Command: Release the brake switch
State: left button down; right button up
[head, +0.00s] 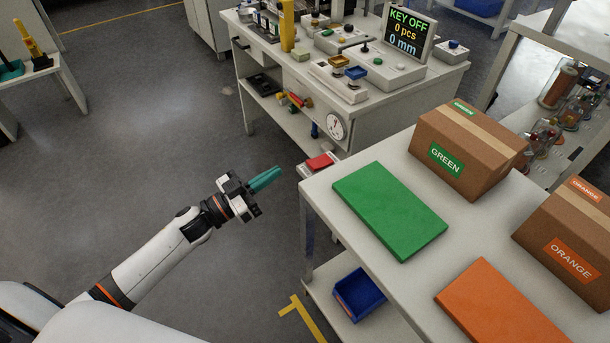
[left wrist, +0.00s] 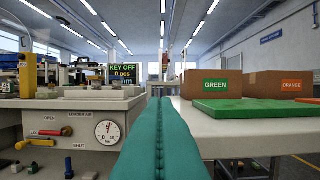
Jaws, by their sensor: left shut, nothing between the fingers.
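The machine bench (head: 300,75) stands at the back centre, with several small knobs and control boxes on top. A display (head: 408,31) there reads KEY OFF, 0 pcs, 0 mm; it also shows in the left wrist view (left wrist: 123,72). No control is legibly marked as the brake switch, so I cannot tell which it is. My left gripper (head: 267,178), with teal fingers, is shut and empty in the air, short of the bench and left of the near table. In the left wrist view its fingers (left wrist: 160,125) point toward the bench. My right gripper is not seen.
The near table (head: 322,187) carries a green panel (head: 390,208), an orange panel (head: 495,305) and two cardboard boxes. A dial gauge (head: 337,126) is on the bench front. A red lever (left wrist: 66,131) sits near LOADER AIR. Open floor lies left.

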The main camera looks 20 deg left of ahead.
pick_arm(q)
jog(key=shift+r, duration=0.2)
jog(key=shift+d, duration=0.1)
notch_tip(320, 180, up, 2)
jog(key=p, duration=0.1)
send_over(305, 172)
jog(key=shift+w+d+r, duration=0.1)
jog(key=shift+w, duration=0.15)
notch_tip(305, 172, down, 3)
jog(key=shift+s+r, duration=0.1)
jog(key=shift+s+f+b, duration=0.1)
jog(key=shift+f+b, duration=0.25)
jog(key=shift+f, duration=0.35)
